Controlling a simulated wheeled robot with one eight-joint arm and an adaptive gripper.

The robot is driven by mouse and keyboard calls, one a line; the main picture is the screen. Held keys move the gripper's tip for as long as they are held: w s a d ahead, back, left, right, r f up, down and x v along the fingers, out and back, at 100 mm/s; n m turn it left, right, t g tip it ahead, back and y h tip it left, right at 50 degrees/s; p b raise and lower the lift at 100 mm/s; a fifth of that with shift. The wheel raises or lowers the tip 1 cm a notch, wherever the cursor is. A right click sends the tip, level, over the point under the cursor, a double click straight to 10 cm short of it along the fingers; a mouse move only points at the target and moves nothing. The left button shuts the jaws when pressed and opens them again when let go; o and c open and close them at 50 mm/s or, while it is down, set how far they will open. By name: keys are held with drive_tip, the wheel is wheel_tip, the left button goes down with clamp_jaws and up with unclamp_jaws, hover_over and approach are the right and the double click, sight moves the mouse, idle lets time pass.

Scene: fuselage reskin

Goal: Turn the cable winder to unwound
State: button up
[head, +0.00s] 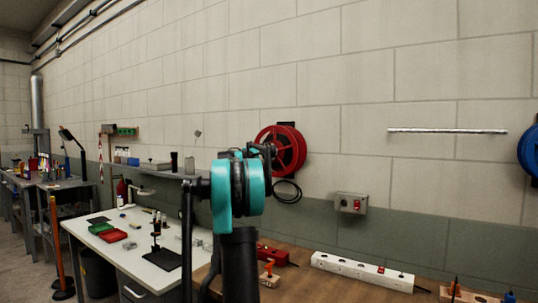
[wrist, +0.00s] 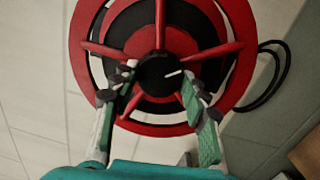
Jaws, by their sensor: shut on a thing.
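The cable winder (head: 291,150) is a red reel on the wall, just beyond my teal arm in the head view. In the wrist view the winder (wrist: 79,45) fills the top, with red spokes around a dark round hub knob (wrist: 158,68) that bears a white line pointing right. My gripper (wrist: 159,82) has its green-padded fingers on either side of the hub, shut on the knob. In the head view my arm hides the winder's left part and most of the gripper.
A black cable loop (head: 287,191) hangs below the winder. A grey switch box (head: 351,203) is on the wall to its right. A white power strip (head: 362,271) lies on the brown bench below. A white worktable (head: 150,273) with small items stands left.

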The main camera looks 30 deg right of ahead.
drive_tip(key=m, duration=0.6)
drive_tip(key=shift+m, duration=0.4)
drive_tip(key=m, duration=0.3)
drive_tip(key=m+y, duration=0.1)
drive_tip(key=m, duration=0.2)
drive_tip(key=shift+r+g, duration=0.15)
drive_tip(key=shift+g, duration=0.15)
drive_tip(key=m, duration=0.6)
drive_tip(key=shift+s+r+y, duration=0.1)
drive_tip(key=shift+s+y, duration=0.05)
drive_tip(key=shift+y, duration=0.25)
drive_tip(key=m+t, duration=0.1)
drive_tip(key=m, duration=0.5)
drive_tip(key=shift+d, duration=0.1)
drive_tip(key=o, duration=1.2)
drive_tip(key=shift+c, duration=0.2)
